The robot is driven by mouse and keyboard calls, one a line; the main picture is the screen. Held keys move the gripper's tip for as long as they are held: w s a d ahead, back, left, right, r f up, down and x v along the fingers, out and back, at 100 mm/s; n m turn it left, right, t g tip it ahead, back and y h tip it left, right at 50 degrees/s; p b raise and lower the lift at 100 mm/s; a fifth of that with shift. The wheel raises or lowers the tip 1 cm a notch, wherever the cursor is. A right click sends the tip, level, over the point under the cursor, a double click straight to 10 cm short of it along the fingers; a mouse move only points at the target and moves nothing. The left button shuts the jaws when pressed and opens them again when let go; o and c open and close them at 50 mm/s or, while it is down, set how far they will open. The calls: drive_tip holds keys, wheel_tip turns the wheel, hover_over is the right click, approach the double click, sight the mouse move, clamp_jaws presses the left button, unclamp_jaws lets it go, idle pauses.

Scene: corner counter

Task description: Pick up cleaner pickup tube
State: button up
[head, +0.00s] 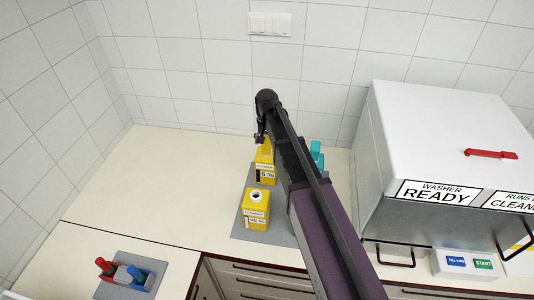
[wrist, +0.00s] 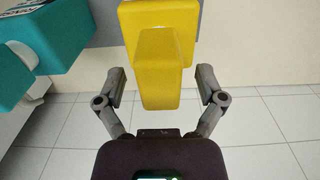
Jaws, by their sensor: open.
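In the wrist view a yellow block-like piece (wrist: 158,75) rises from a larger yellow body (wrist: 158,18). It looks like the grip of a pickup tube in a container, but no label shows. My gripper (wrist: 161,86) is open, with one finger on each side of this yellow piece and a visible gap at both. In the head view a rear yellow container (head: 264,172) stands beside my arm, with a yellow top part above it. A front yellow container (head: 256,213) has an open round mouth. My arm hides part of the rear group in the head view.
A teal item (head: 317,155) shows behind my arm, and teal shapes (wrist: 72,35) lie left of the wrist view. Containers stand on a grey mat (head: 242,228). A white washer (head: 440,130) stands right. A holder (head: 130,280) with red and blue tubes is lower left.

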drive_tip(key=shift+f+b, duration=0.5)
drive_tip(key=shift+f, duration=0.3)
drive_tip(key=c, duration=1.2)
